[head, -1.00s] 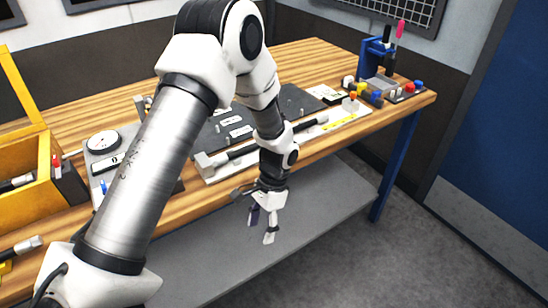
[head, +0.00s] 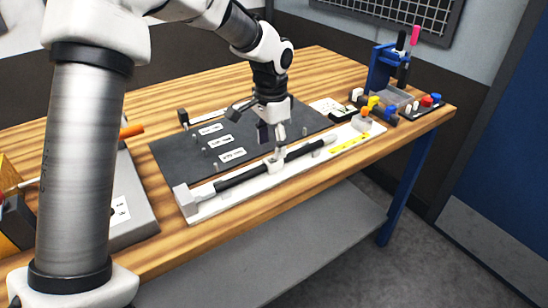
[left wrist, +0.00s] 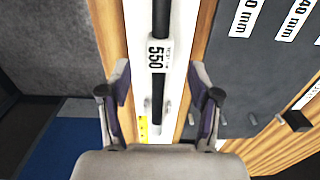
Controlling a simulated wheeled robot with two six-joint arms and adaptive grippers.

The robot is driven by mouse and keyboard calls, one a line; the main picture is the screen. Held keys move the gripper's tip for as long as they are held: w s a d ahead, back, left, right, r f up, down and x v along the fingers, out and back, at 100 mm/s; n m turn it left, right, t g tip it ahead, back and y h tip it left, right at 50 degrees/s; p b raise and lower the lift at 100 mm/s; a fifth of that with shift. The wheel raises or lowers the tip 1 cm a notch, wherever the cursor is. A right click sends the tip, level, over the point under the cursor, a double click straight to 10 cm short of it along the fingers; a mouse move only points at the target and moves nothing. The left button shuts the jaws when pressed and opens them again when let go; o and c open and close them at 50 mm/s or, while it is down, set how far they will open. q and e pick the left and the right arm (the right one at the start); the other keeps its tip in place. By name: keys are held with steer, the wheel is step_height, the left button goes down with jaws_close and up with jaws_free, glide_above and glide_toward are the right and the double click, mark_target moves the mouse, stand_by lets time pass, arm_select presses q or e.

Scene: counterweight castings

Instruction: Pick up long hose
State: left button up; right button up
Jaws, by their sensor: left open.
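The long hose (head: 240,178) is a black tube with pale end fittings. It lies along a white measuring bar (head: 208,207) near the table's front edge. In the left wrist view the hose (left wrist: 161,18) carries a white tag (left wrist: 158,55) reading 550. My left gripper (head: 272,149) points down over the middle of the hose. In the left wrist view its open fingers (left wrist: 159,78) lie on either side of the hose line, with nothing clamped between them. Whether a finger touches the bar cannot be told. My right gripper is not in view.
A dark mat (head: 180,152) with several white length labels lies just behind the bar. A grey board (head: 135,215) sits at left. The floor in front is clear.

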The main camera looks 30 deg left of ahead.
mark_target(273, 159)
arm_select(q)
steer(key=f, duration=0.2)
steer(key=shift+s+d+f, duration=0.15)
steer(key=shift+d+f, duration=0.1)
steer(key=shift+f, duration=0.05)
steer(key=f, duration=0.2)
steer(key=w+f, duration=0.1)
steer(key=shift+a+f, duration=0.1)
steer(key=shift+a, duration=0.2)
steer(key=shift+s+d, duration=0.1)
steer(key=shift+s, duration=0.05)
steer(key=shift+s+d+r, duration=0.1)
steer(key=shift+r, duration=0.15)
steer(key=shift+c, duration=1.4)
jaws_close()
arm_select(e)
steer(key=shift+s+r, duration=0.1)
